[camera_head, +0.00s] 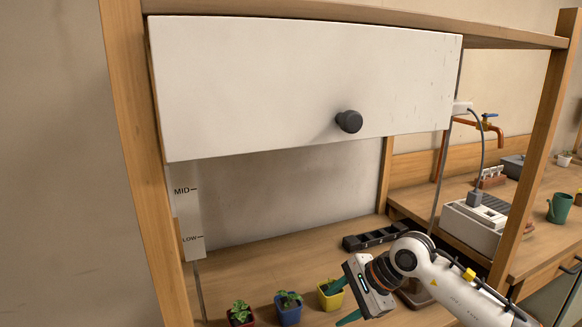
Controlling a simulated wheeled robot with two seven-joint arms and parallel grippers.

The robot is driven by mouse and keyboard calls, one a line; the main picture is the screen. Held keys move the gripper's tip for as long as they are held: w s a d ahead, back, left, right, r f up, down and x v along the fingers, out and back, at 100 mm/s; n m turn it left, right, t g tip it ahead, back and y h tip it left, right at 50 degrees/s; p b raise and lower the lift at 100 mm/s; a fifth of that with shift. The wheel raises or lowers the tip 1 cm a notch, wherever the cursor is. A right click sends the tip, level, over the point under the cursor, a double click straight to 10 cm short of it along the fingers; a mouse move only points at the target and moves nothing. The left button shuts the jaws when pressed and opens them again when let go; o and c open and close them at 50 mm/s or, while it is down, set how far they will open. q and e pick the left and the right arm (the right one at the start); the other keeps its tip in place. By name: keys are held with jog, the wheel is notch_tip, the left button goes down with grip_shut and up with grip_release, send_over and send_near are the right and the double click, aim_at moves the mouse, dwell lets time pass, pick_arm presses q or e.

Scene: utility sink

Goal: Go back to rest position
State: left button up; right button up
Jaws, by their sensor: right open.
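My right gripper (341,302) is at the bottom centre, its arm coming in from the lower right. Its teal fingers are apart. The upper finger overlaps a yellow pot (325,298) with a small plant in the picture; I cannot tell whether they touch. A blue pot (288,312) and a red pot (240,319), each with a green seedling, stand to the left of it on the wooden worktop (245,274). My left gripper is not in view.
A white panel (290,85) with a dark knob (349,121) hangs in the wooden frame above the worktop. A black compartment tray (374,237) lies behind my gripper. A grey-white device (474,222) and a green cup (560,208) stand at the right. The worktop's left back area is clear.

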jog(key=s+a+r+m+y, duration=0.3)
jog(key=s+a+y, duration=0.3)
jog(key=a, duration=0.4)
notch_tip(320, 180, up, 8)
jog(key=m+t+y, duration=0.7)
jog(key=m, duration=0.5)
jog(key=w+d+f+m+t+h, duration=0.1)
jog(key=d+m+t+h, duration=0.45)
jog(key=m, duration=0.45)
jog(key=d+f+m+t+h, duration=0.2)
jog(key=d+m+t+h, duration=0.4)
jog(key=m, duration=0.5)
jog(key=s+d+f+m+g+h, duration=0.2)
jog(key=d+f+m+g+h, duration=0.3)
jog(key=f+m+h, duration=0.4)
jog(key=s+d+f+m+g, duration=0.4)
jog(key=s+f+m+g, duration=0.3)
jog(key=s+f, duration=0.4)
jog(key=s+f+m+g+y, duration=0.1)
jog(key=s+f+m+g, duration=0.45)
jog(key=s, duration=0.85)
notch_tip(320, 180, down, 23)
jog(key=g+p, duration=0.1)
jog(key=p, duration=0.1)
jog(key=s+d+f+n+g+p, duration=0.1)
jog(key=s+d+f, duration=0.1)
jog(key=s+f, duration=1.4)
jog(key=shift+s+d+f+g+p, duration=0.2)
jog(key=shift+s+d+g+p, duration=0.15)
jog(key=shift+s+d, duration=0.1)
